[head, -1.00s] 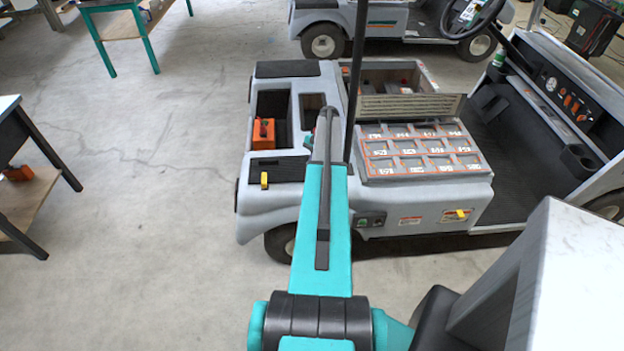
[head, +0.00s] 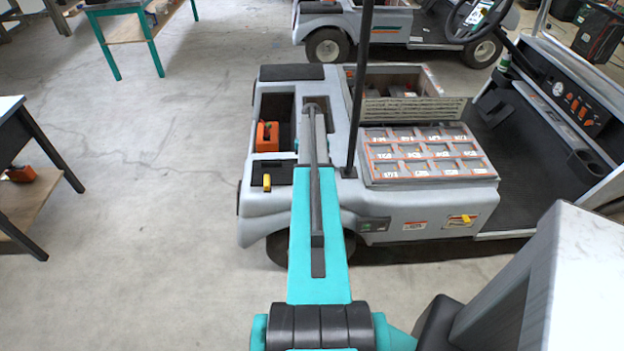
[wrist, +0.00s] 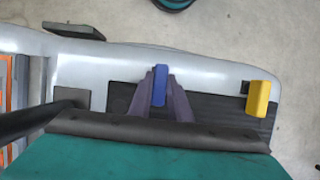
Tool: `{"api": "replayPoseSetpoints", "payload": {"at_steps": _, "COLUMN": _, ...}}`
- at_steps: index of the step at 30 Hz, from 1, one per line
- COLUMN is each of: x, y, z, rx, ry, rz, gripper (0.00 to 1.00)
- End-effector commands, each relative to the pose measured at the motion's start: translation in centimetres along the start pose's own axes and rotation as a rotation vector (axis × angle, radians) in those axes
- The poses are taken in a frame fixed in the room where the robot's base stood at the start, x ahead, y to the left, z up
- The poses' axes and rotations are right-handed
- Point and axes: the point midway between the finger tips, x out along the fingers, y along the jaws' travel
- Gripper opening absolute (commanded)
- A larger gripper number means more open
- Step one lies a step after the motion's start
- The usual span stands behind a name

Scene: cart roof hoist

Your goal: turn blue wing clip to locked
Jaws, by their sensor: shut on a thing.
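In the wrist view, the blue wing clip (wrist: 160,86) stands at the edge of a black panel (wrist: 215,108) on the cart's grey body. Its long side runs up and down the picture. My gripper (wrist: 160,90) is shut on it, with a dark finger on each side. In the head view, my own arm hides the blue clip and my fingertips. I cannot tell from these frames whether the clip is at locked.
A yellow clip (wrist: 258,98) sits right of the blue one in the wrist view; the head view shows a yellow clip (head: 267,183) too. A black post (head: 360,90) rises close right of my arm. An orange item (head: 268,136) lies in the left bay.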

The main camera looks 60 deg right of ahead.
Motion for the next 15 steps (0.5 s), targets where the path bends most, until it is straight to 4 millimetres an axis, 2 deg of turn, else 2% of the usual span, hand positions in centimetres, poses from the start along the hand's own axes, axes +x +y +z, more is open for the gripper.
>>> {"api": "replayPoseSetpoints", "payload": {"at_steps": 14, "x": 0.0, "y": 0.31, "z": -0.06, "rx": -0.016, "ry": 0.002, "rz": 0.014, "gripper": 0.0}}
{"api": "replayPoseSetpoints", "payload": {"at_steps": 15, "x": 0.0, "y": 0.31, "z": -0.06, "rx": -0.015, "ry": 0.002, "rz": 0.014, "gripper": 0.22}}
